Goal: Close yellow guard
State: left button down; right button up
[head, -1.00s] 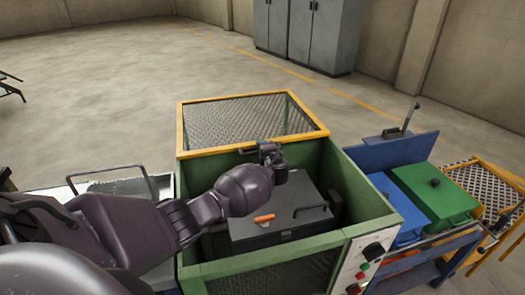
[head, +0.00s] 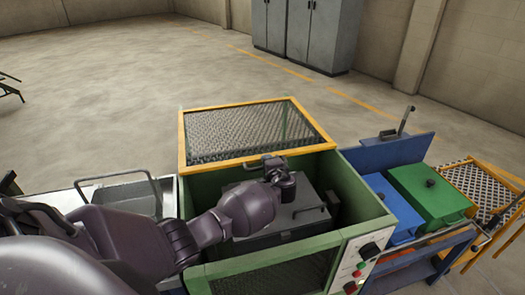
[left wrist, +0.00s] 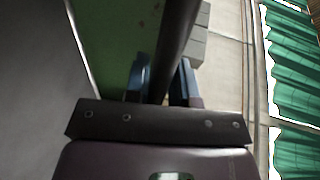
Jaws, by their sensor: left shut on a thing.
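The yellow guard (head: 317,116), a yellow frame with wire mesh, is tilted open at the back of the green furnace housing (head: 360,195). My left gripper (head: 272,166) is at the guard's near edge, shut on its dark handle (head: 252,164). In the left wrist view, the blue fingers of my left gripper (left wrist: 161,85) close around a dark bar (left wrist: 176,45). Inside the housing lies a dark grey box lid with a handle (head: 308,211), partly hidden by my left arm. My right gripper is not in view.
A blue bench with a blue bin (head: 385,190) and a green bin (head: 436,198) stands to the right. A yellow mesh rack (head: 485,190) is beyond it. A metal tray (head: 125,195) is at left. A control panel (head: 362,262) is on the housing front.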

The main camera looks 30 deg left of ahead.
pick_arm(q)
jog(key=shift+s+d+f+p, duration=0.15)
jog(key=shift+s+d+f, duration=0.05)
jog(key=shift+s+d, duration=0.35)
jog(key=shift+s+d+f+p, duration=0.15)
jog(key=shift+s+d, duration=0.25)
jog(key=shift+d, duration=0.1)
jog(key=shift+s+d+f, duration=0.1)
jog(key=shift+s+d, duration=0.05)
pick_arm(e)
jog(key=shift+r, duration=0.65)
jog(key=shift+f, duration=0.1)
pick_arm(q)
jog(key=c, duration=1.1)
grip_release()
jog(key=shift+w+r, duration=0.2)
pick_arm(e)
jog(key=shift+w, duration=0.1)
